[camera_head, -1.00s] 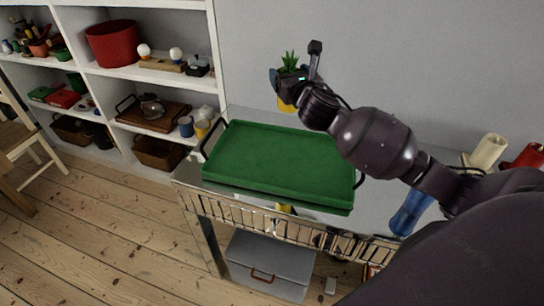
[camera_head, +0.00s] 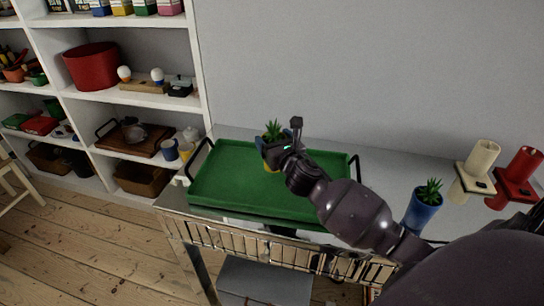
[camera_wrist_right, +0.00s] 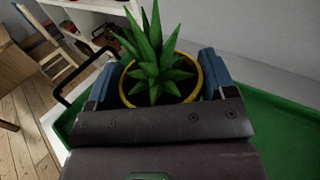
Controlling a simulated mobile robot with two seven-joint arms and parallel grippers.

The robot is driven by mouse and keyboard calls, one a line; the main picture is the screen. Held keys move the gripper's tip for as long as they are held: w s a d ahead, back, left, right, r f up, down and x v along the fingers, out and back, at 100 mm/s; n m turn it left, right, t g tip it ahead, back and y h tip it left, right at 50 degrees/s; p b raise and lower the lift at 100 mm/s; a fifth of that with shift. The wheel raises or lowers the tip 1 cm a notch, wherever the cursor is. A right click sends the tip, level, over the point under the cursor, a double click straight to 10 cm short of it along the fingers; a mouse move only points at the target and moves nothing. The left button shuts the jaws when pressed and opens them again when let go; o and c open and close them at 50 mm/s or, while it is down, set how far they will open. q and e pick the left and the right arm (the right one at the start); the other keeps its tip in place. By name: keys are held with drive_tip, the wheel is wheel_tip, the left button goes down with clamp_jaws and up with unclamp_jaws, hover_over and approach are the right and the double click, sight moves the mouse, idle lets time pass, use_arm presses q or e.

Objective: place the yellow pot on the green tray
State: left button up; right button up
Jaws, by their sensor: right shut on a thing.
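The yellow pot (camera_head: 271,163) holds a spiky green plant and is in my right gripper (camera_head: 272,152). In the right wrist view the pot's yellow rim (camera_wrist_right: 199,82) sits between the two blue-grey fingers of my right gripper (camera_wrist_right: 158,85). The pot is upright, over the back middle part of the green tray (camera_head: 225,180). My gripper hides part of the pot, and I cannot tell whether its base touches the tray. The tray has dark handles at both ends and lies on a metal-topped table. My left gripper is not in view.
A blue pot (camera_head: 422,208) with a plant stands right of the tray on the table. A cream holder (camera_head: 480,165) and a red holder (camera_head: 518,172) are at the right. White shelves (camera_head: 205,90) with several items stand at the left. A wall is behind the table.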

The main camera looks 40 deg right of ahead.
wheel_tip(320, 180, down, 4)
drive_tip(key=shift+f+b, duration=0.1)
drive_tip(key=shift+b, duration=0.6)
drive_tip(key=shift+f, duration=0.35)
drive_tip(key=shift+r, duration=0.15)
drive_tip(key=shift+f, duration=0.2)
drive_tip(key=o, duration=0.9)
drive_tip(key=shift+o, duration=1.2)
drive_tip(key=shift+r, duration=0.1)
